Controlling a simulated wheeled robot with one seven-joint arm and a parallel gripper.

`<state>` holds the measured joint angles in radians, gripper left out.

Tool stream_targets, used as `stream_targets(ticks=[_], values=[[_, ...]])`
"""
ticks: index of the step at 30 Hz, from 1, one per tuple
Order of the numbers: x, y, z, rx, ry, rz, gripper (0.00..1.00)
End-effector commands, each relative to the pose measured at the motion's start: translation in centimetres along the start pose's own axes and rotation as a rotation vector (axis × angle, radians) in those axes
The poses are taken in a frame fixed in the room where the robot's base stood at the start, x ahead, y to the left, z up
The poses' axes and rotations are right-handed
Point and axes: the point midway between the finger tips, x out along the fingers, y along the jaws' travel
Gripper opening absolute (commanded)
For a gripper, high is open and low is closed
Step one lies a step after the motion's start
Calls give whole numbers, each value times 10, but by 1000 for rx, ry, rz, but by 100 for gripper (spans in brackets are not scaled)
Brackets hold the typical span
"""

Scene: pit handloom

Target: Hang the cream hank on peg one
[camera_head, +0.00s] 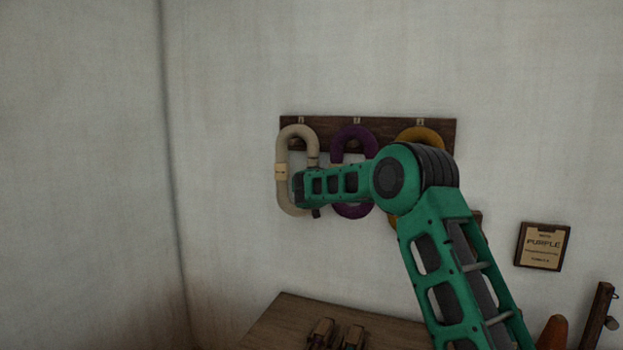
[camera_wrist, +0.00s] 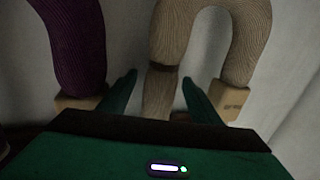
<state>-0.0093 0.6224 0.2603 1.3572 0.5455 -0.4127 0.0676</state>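The cream hank (camera_head: 283,190) hangs upright at the left end of the dark wooden peg board (camera_head: 387,131), its top loop under the leftmost small tag (camera_head: 300,120). The peg itself is hidden. My gripper (camera_head: 308,190) is at the hank's right strand, below the board. In the wrist view, my gripper's (camera_wrist: 160,80) two green fingers stand on either side of one strand of the cream hank (camera_wrist: 170,35), with a visible gap on each side. The fingers look open. A dark band crosses that strand, and a paper label (camera_wrist: 230,103) wraps the other.
A purple hank (camera_head: 352,134) and a golden hank (camera_head: 420,134) hang to the right on the same board, partly behind my arm. The purple hank (camera_wrist: 75,40) is close beside my gripper.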

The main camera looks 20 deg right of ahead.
Motion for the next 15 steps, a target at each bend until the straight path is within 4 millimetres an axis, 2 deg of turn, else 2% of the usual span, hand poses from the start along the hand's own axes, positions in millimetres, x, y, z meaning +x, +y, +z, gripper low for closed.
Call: stream_targets(ticks=[9, 15], values=[[-3, 0, -8, 3, 11, 0, 59], [-25, 0, -8, 3, 12, -1, 59]])
